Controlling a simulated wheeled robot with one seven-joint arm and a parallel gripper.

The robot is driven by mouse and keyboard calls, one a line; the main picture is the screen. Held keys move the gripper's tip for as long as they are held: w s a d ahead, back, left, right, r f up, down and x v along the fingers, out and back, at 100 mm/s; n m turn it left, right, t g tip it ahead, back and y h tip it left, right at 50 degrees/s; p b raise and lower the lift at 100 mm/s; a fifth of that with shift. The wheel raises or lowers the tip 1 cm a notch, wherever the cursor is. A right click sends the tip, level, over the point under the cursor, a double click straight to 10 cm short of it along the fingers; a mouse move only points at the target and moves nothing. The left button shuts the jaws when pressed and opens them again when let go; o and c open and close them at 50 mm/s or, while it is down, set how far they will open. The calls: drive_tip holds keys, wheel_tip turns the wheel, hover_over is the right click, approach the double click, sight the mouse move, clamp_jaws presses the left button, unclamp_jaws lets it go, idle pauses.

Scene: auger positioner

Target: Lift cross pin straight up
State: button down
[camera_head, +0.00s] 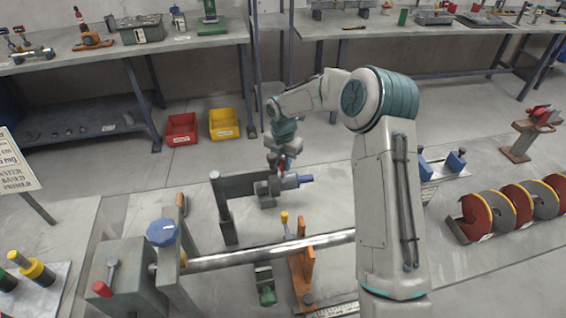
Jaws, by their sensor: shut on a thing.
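My gripper (281,168) points down at the middle of the view, over a grey clamp-like block (266,188) with a blue-ended cylinder (303,180) on its right side. The gripper is shut on a small part with a red tip, which I take to be the cross pin (283,161). The pin is small and mostly hidden by the fingers, and I cannot tell whether its lower end is still inside the block.
A long steel shaft (265,253) runs across the front from a grey headstock (128,277). An orange stand (302,268) and a dark upright bracket (223,207) stand close by. Red-and-grey auger discs (476,217) lie at right. Red (181,129) and yellow (224,124) bins sit behind.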

drive_tip(key=shift+r+p, duration=1.5)
drive_tip(key=shift+r, duration=0.9)
